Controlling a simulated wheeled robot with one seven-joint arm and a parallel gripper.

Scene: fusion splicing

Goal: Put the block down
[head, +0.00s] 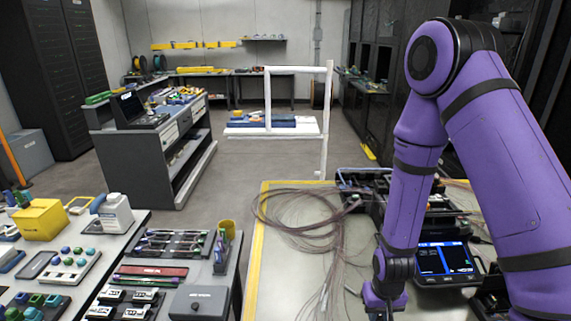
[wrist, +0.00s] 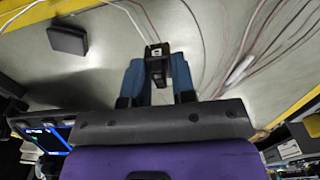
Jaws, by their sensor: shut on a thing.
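In the wrist view my gripper (wrist: 156,75) has its two blue fingers shut on a small dark block (wrist: 155,62) with a light metallic top end. The block is between the fingertips, over the pale worktable (wrist: 105,70). I cannot tell whether it touches the table. In the head view my purple wrist reaches down at the bottom edge, over the worktable (head: 270,290). The fingertips and the block are hidden or out of frame there.
Loose thin fibre cables (head: 305,215) lie coiled on the table and run close to the block. A flat black square item (wrist: 68,40) lies at the left in the wrist view. A device with a lit screen (head: 445,260) stands right of my wrist. The table has yellow edges.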

